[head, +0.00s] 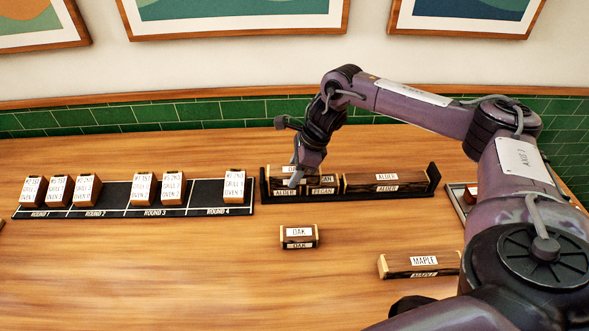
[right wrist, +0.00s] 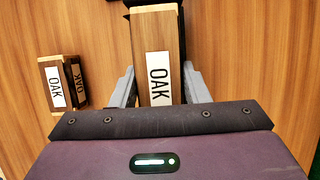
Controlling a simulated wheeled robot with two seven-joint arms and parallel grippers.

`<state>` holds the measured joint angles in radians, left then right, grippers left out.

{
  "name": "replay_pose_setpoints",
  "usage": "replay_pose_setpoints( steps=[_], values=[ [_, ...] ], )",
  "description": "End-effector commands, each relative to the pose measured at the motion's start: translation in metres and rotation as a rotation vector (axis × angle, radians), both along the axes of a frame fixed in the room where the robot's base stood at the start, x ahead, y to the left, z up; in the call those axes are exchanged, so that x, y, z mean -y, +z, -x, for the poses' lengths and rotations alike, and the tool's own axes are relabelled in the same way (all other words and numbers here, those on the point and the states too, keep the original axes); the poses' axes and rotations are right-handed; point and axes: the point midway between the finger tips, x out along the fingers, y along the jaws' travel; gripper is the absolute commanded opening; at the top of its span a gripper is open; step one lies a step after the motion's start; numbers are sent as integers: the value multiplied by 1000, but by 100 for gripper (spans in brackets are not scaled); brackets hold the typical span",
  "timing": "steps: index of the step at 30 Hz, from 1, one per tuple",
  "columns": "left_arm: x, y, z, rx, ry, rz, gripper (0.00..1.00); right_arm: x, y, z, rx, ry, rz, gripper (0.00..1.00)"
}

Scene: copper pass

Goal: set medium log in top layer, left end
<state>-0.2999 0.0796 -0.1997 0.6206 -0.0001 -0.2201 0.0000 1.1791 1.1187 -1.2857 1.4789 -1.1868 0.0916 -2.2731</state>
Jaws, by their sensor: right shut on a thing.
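My right gripper (head: 296,180) is over the left end of the black rack (head: 434,180). It is shut on an oak log (right wrist: 155,38), whose OAK label shows between the two fingers in the right wrist view. In the head view the held log is partly hidden by the gripper and sits at or just above the lower logs; I cannot tell if it touches them. In the rack, an alder log (head: 285,192) is at the left, a pecan log (head: 323,190) beside it, and a longer alder log (head: 385,183) at the right. My left gripper is not in view.
Another oak log (head: 298,237) lies loose in front of the rack. A maple log (head: 418,266) lies at the right front. A black board (head: 110,196) with several labelled blocks is at the left. A tray (head: 457,200) is partly hidden behind my arm. The front left table is clear.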

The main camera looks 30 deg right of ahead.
Motion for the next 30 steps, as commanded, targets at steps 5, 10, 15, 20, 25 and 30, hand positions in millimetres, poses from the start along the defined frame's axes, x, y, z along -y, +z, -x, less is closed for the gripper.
replay_pose_setpoints(
  steps=[5,10,15,20,25,30],
  values=[
    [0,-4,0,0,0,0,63,0,-4,0,1,0,-1,15],
    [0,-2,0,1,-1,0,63,0,-3,0,0,0,0,62],
    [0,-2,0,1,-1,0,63,0,-2,0,0,0,0,63],
    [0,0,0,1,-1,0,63,0,1,0,0,0,0,63],
    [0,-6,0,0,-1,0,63,6,18,2,5,0,-2,63],
    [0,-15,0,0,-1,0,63,19,52,10,6,-2,-1,63]
  ],
)
